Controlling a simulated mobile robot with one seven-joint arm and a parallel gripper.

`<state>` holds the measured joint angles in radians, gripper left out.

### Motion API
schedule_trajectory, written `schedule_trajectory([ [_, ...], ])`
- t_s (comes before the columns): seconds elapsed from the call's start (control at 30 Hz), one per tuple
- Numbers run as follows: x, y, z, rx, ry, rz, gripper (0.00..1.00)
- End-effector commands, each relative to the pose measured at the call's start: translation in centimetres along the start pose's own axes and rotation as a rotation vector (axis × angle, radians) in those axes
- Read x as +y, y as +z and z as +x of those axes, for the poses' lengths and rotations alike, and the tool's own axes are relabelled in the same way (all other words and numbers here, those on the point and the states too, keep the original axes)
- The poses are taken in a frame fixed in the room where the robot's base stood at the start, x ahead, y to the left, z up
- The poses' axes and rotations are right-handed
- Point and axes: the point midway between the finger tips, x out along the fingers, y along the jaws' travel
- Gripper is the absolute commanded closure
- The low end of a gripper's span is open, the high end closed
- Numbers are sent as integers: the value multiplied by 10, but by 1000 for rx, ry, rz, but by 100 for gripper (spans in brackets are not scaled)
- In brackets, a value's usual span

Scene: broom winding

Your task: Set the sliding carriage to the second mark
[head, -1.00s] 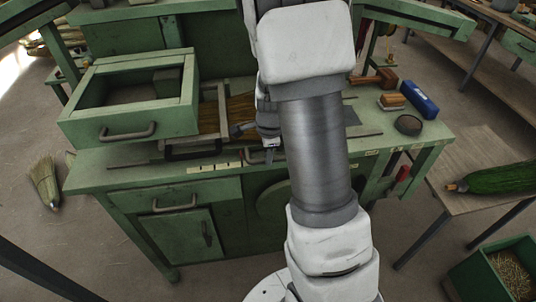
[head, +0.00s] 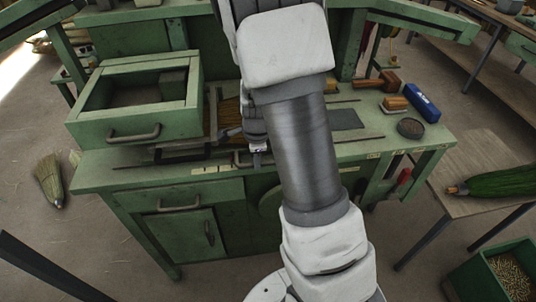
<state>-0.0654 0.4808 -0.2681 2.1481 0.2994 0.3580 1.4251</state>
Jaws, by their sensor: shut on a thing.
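My gripper (head: 258,149) points down at the front of the green workbench top, partly hidden behind my arm. It is shut on the handle (head: 240,159) of the sliding carriage, a small dark loop near the front edge. Most of the carriage is hidden by my arm and gripper. Pale mark labels (head: 212,169) run along the bench's front edge, just left of and below the handle. They are too small to read, so I cannot tell which mark the carriage lines up with.
A green open box with a handle (head: 133,136) stands on the bench at left, close to the carriage. A blue block (head: 424,107) and a dark round dish (head: 411,128) lie at right. A side table (head: 470,205) holds a green bundle. A broom head (head: 50,181) lies on the floor.

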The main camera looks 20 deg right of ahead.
Motion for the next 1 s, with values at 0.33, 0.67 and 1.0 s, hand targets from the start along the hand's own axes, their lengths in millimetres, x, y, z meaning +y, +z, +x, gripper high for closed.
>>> schedule_trajectory([
  [0.33, -1, 1, 0, 4, -3, 2, 100],
  [0.67, 0, 0, 0, 4, -2, 2, 50],
  [1.0, -1, 1, -21, 4, -5, 1, 50],
])
